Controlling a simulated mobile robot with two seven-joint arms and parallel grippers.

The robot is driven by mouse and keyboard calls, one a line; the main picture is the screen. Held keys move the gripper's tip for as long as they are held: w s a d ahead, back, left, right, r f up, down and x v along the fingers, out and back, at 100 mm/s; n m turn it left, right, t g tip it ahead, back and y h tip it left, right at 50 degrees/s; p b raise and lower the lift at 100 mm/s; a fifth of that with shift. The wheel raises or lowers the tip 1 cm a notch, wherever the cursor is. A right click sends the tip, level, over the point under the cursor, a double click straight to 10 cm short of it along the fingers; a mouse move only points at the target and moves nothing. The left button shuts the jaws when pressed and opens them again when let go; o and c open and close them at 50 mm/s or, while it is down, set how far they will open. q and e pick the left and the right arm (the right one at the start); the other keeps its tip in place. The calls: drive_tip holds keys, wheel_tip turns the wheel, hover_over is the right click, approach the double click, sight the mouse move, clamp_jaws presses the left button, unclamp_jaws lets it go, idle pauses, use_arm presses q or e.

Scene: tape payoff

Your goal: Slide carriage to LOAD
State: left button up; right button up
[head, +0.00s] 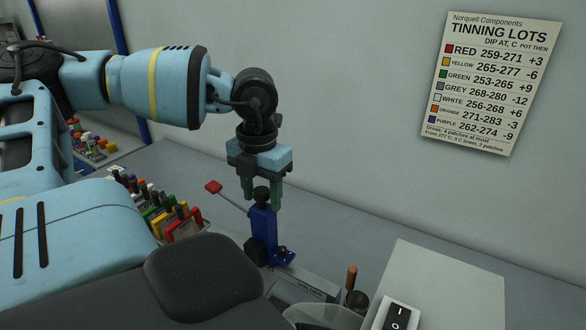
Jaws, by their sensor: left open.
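The carriage (263,226) is an upright blue block with a black knob (261,193) on top. It stands on a grey rail (306,286) in the lower middle of the head view. The lettering on the rail is too small to read, so no LOAD mark can be made out. My right gripper is not in view.
A rack of coloured pieces (160,210) stands left of the carriage. Right of the rail are an orange-handled tool (351,278), a grey box (445,285) and a rocker switch (396,314). A "Tinning Lots" sign (491,82) hangs on the wall. My own body hides the lower left.

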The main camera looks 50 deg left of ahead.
use_arm(q)
drive_tip(key=shift+r, duration=3.35)
drive_tip(key=shift+s, duration=0.1)
